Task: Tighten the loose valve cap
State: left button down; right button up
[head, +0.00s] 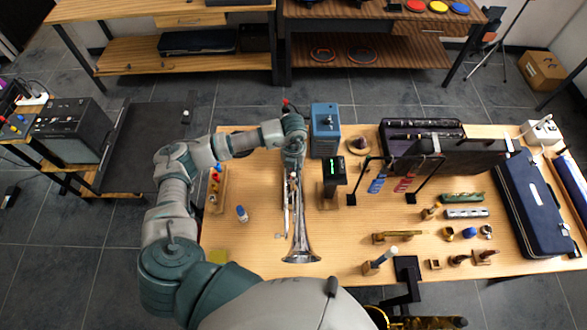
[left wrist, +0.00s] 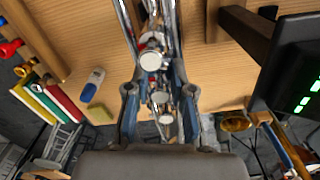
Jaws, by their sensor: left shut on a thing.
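A silver trumpet (head: 299,235) lies lengthwise on the wooden table, its bell toward me. In the left wrist view, its round silver valve caps (left wrist: 151,61) stand in a row in the valve section. My left gripper (head: 293,163) reaches down over this section from the far side. In the left wrist view, the fingers of the left gripper (left wrist: 160,92) lie on both sides of the valves and are shut on that part. I cannot tell which cap is loose or exactly which part is pinched. My right gripper is not in view.
A blue box (head: 325,132) and a tuner with a green display (head: 334,172) stand close to the right of the trumpet. A small blue-capped bottle (head: 241,213) is at its left. A dark open case (head: 422,130) and small parts fill the right side. The front left is mostly clear.

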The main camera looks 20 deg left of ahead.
pick_arm(q)
jog(key=shift+m, duration=0.3)
jog(key=c, duration=1)
grip_release()
notch_tip(320, 180, up, 12)
jog(key=shift+a+f, duration=0.1)
